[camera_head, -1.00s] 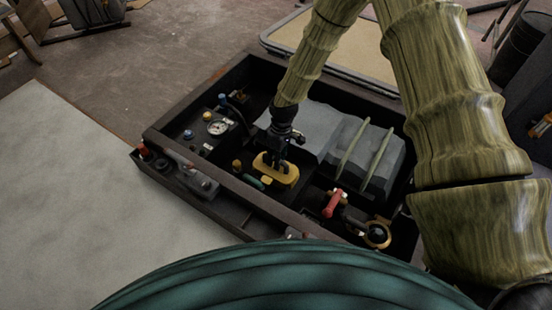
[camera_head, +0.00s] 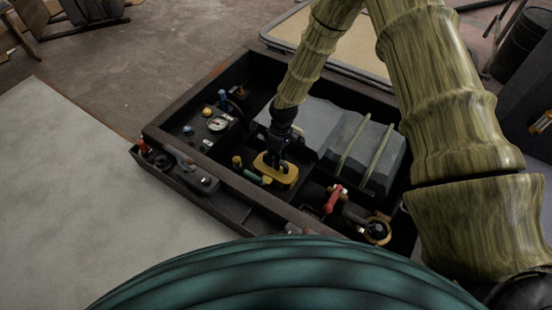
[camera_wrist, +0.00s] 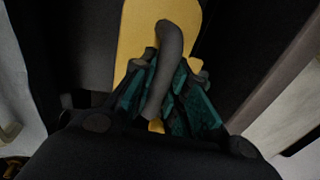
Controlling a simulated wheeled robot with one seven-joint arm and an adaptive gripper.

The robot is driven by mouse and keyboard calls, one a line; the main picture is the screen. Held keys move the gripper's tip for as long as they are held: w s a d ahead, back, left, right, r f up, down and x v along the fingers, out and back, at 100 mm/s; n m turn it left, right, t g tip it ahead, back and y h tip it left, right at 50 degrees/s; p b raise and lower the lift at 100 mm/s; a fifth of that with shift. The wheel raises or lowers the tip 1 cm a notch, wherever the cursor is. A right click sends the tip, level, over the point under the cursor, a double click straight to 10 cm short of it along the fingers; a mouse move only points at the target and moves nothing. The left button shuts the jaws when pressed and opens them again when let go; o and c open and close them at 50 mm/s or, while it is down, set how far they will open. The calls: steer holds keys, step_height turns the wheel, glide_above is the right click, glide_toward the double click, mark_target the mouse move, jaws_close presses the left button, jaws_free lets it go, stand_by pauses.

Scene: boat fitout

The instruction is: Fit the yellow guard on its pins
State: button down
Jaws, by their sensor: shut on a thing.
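The yellow guard (camera_head: 287,176) is a rounded yellow plate with a dark handle in the middle of the dark box. In the wrist view the guard (camera_wrist: 134,40) lies beyond the fingers, with its grey curved handle (camera_wrist: 171,50) between them. My gripper (camera_head: 276,158) points down at the guard from above; in the wrist view its green-padded fingers (camera_wrist: 167,98) are shut on the handle. The pins are hidden, and I cannot tell whether the guard is seated or held just above the floor of the box.
A gauge (camera_head: 217,124) and several knobs stand at the box's left. A red-handled lever (camera_head: 334,197) and a brass ring fitting (camera_head: 375,231) are at right. Grey blocks (camera_head: 366,150) stand behind. The box wall (camera_head: 255,199) runs in front.

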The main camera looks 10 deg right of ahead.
steer(key=shift+f, duration=0.55)
steer(key=c, duration=1.3)
jaws_free()
steer(key=r, duration=0.4)
steer(key=w+d+r, duration=0.1)
steer(key=r, duration=0.6)
steer(key=shift+w+d+r, duration=0.3)
steer(key=shift+w+d, duration=0.05)
